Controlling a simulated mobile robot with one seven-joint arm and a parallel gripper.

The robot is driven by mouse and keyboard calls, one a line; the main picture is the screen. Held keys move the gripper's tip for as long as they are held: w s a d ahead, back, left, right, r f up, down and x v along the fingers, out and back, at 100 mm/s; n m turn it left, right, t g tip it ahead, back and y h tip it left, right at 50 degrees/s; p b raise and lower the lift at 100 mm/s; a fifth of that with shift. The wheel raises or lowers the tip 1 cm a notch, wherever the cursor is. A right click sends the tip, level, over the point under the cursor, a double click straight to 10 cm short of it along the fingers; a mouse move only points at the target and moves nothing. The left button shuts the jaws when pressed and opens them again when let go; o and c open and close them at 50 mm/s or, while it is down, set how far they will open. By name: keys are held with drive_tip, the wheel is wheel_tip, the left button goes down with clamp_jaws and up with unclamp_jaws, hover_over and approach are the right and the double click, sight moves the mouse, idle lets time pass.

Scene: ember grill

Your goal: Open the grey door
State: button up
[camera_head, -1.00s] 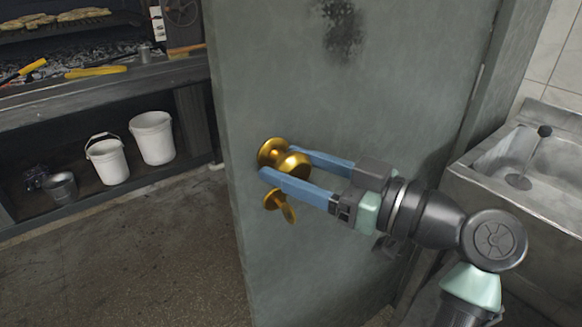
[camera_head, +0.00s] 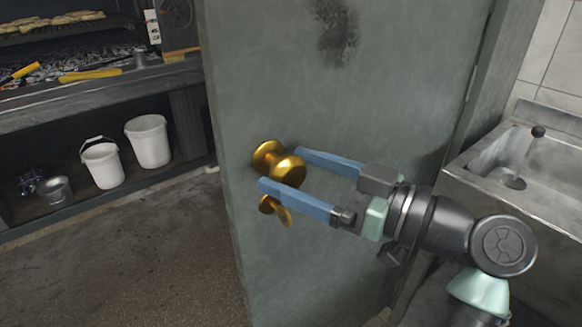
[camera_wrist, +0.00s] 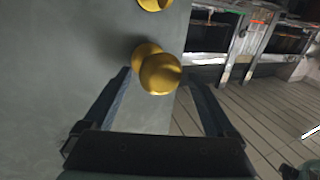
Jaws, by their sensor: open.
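The grey door (camera_head: 340,120) stands ajar, with a gap to its left showing the room beyond. A round brass knob (camera_head: 287,170) sits near its left edge, with a smaller brass turn piece (camera_head: 275,209) below it. My gripper (camera_head: 282,168) is open, its two blue fingers on either side of the knob and not closed on it. In the wrist view the knob (camera_wrist: 160,74) lies between and just ahead of the finger tips. I cannot tell whether a finger touches it.
Beyond the gap are a grill with coals (camera_head: 80,65), two white buckets (camera_head: 148,141) and a metal pot (camera_head: 55,190) on a low shelf. A steel sink (camera_head: 515,165) stands close on the right, near my arm. Floor left of the door is clear.

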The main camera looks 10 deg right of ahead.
drive_tip(key=v, duration=1.1)
drive_tip(key=shift+s+d, duration=0.25)
drive_tip(key=shift+s, duration=0.05)
